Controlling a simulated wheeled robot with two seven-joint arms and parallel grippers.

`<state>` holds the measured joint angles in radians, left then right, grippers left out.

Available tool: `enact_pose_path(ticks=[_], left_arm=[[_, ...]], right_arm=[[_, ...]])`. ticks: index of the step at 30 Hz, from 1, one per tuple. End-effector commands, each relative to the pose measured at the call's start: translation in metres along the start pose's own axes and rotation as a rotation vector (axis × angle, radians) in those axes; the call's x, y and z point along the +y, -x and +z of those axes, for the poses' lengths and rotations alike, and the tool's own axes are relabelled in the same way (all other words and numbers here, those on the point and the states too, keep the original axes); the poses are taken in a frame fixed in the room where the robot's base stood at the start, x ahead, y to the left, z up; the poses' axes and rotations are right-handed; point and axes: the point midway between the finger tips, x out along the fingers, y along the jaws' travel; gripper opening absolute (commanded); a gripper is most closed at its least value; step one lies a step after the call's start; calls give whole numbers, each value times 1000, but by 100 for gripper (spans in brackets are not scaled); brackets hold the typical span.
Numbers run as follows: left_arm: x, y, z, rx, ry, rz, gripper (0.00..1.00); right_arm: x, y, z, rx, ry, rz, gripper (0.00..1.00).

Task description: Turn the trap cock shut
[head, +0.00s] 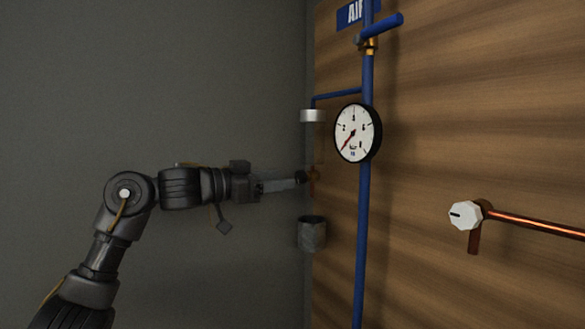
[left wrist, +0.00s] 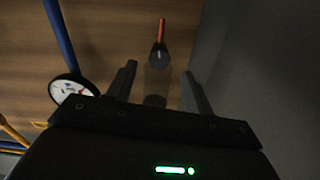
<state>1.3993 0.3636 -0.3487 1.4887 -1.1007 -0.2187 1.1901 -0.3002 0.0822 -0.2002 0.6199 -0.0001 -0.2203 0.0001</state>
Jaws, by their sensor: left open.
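A small cock with a dark knob and an orange-copper stub hangs on the wooden panel, at the tip of my left gripper (head: 288,183) in the head view. The left wrist view shows its dark knob (left wrist: 160,58) and orange stub (left wrist: 162,31). My left gripper also shows in that view (left wrist: 159,71); its fingers are apart, with the knob in line with the gap between them and nothing gripped. I cannot tell whether a finger touches the knob. A faint greyish, seemingly see-through body (left wrist: 157,83) lies beside the knob. My right gripper is in neither view.
A pressure gauge (head: 354,132) on a blue pipe (head: 362,240) stands right of the gripper. A metal cap (head: 312,115) is above it and a grey cup (head: 311,234) below. A white knob (head: 465,214) ends a copper pipe at right. A grey wall (head: 150,80) lies left.

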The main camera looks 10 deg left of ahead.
Motion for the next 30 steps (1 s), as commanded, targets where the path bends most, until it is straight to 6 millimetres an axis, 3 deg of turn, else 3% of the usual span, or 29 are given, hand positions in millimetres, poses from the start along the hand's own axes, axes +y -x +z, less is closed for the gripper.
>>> enact_pose_path(ticks=[1, 9, 20, 30], left_arm=[[0, -10, -5, -2, 3, 2, 52], [0, -39, -1, -1, 1, 0, 52], [0, -43, 1, 0, -1, -1, 50], [0, -42, 0, 0, -1, -2, 7]], right_arm=[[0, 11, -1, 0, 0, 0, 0], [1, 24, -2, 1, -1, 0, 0], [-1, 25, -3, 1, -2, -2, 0], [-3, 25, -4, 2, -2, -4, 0]])
